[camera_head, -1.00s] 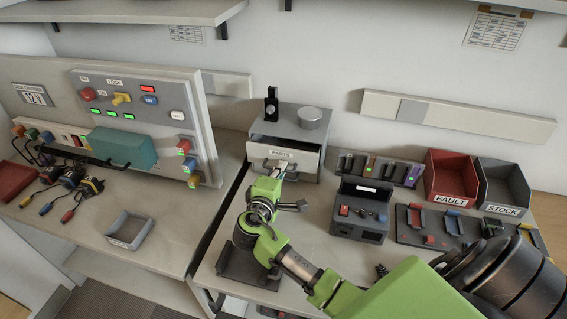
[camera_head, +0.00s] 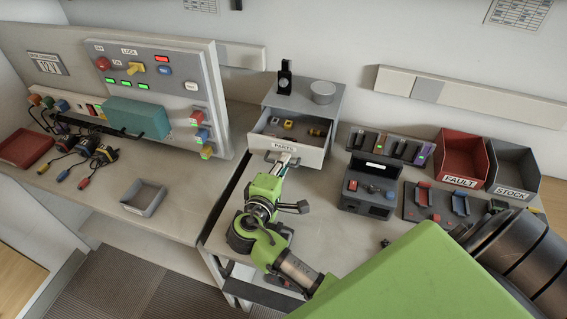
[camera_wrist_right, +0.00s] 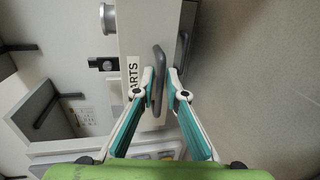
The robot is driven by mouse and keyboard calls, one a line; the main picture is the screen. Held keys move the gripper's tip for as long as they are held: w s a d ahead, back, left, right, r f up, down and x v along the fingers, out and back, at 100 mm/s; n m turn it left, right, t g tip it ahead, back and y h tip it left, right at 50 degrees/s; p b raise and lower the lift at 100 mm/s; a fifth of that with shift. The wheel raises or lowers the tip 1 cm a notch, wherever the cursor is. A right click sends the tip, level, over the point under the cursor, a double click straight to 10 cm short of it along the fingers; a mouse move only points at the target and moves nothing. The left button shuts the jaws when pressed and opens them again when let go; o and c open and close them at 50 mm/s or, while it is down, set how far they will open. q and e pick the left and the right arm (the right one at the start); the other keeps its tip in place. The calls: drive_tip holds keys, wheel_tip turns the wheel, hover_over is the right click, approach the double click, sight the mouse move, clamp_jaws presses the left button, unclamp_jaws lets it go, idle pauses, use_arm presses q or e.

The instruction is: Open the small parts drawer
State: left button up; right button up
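The small parts drawer (camera_head: 311,153) is pulled out from the grey cabinet (camera_head: 274,97) and marked PARTS on its front. Several small yellow and dark parts lie inside it. My right gripper (camera_head: 284,160) is at the drawer front, with its arm reaching in from the lower right. In the right wrist view its teal-and-white fingers (camera_wrist_right: 160,82) are closed in on either side of the grey drawer handle (camera_wrist_right: 158,62). The PARTS label (camera_wrist_right: 132,75) shows beside the fingers. My left gripper is not in view.
A round metal tin (camera_head: 323,92) and a small black device (camera_head: 284,78) stand on the cabinet. A black radio station (camera_head: 369,190) and red FAULT bin (camera_head: 461,158) are to the right. A charger bench with a small grey tray (camera_head: 143,196) is left.

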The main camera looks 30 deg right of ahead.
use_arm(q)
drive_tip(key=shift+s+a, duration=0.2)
use_arm(e)
drive_tip(key=v, duration=1.2)
